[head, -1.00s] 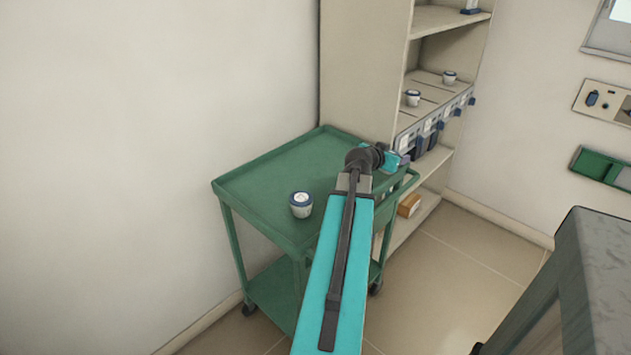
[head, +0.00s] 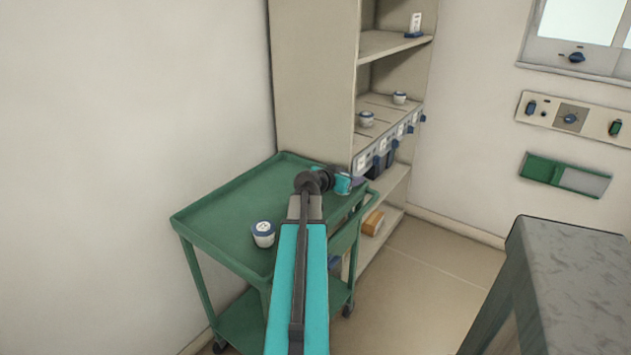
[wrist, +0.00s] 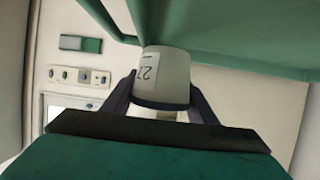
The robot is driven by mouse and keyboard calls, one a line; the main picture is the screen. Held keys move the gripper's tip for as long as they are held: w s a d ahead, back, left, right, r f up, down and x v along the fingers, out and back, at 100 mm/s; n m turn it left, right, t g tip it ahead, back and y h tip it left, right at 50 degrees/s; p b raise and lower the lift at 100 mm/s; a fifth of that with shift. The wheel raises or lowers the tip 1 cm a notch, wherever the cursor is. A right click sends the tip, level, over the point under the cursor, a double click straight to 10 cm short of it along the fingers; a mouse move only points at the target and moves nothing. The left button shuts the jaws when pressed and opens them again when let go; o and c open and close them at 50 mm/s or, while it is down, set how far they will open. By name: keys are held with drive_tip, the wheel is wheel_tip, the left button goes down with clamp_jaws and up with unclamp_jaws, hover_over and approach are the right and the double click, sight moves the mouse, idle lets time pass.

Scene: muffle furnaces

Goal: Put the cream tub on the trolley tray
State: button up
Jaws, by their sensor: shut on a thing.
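The cream tub (wrist: 165,76), pale with a dark rim and a label, is between the two fingers of my gripper (wrist: 162,90) in the wrist view. That view is upside down, so the tub's dark end is its upper end. The green trolley tray (wrist: 235,50) shows beyond and below the tub; I cannot tell whether they touch. In the head view my gripper (head: 356,183) is at the right side of the trolley tray (head: 215,210), and the held tub is hidden or too small to make out.
Another tub (head: 263,234) with a blue lid stands on the tray near its front edge. A shelf unit (head: 310,90) behind the trolley holds two more tubs (head: 366,119) (head: 399,97). A grey-topped bench (head: 575,265) is at the right. The tray's left and back are clear.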

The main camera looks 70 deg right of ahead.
drive_tip(key=w, duration=0.3)
drive_tip(key=w+d+p, duration=0.1)
drive_tip(key=w, duration=0.3)
drive_tip(key=w+f, duration=0.1)
drive_tip(key=w, duration=0.3)
drive_tip(key=shift+d, duration=0.35)
drive_tip(key=shift+f+p, duration=0.45)
drive_tip(key=shift+f, duration=1.35)
drive_tip(key=shift+f, duration=0.15)
drive_tip(key=o, duration=1.1)
drive_tip(key=shift+o, duration=0.2)
drive_tip(key=shift+a+r, duration=0.15)
drive_tip(key=shift+r, duration=0.1)
drive_tip(key=shift+b+v, duration=0.65)
drive_tip(key=shift+v, duration=2.9)
drive_tip(key=shift+a, duration=0.1)
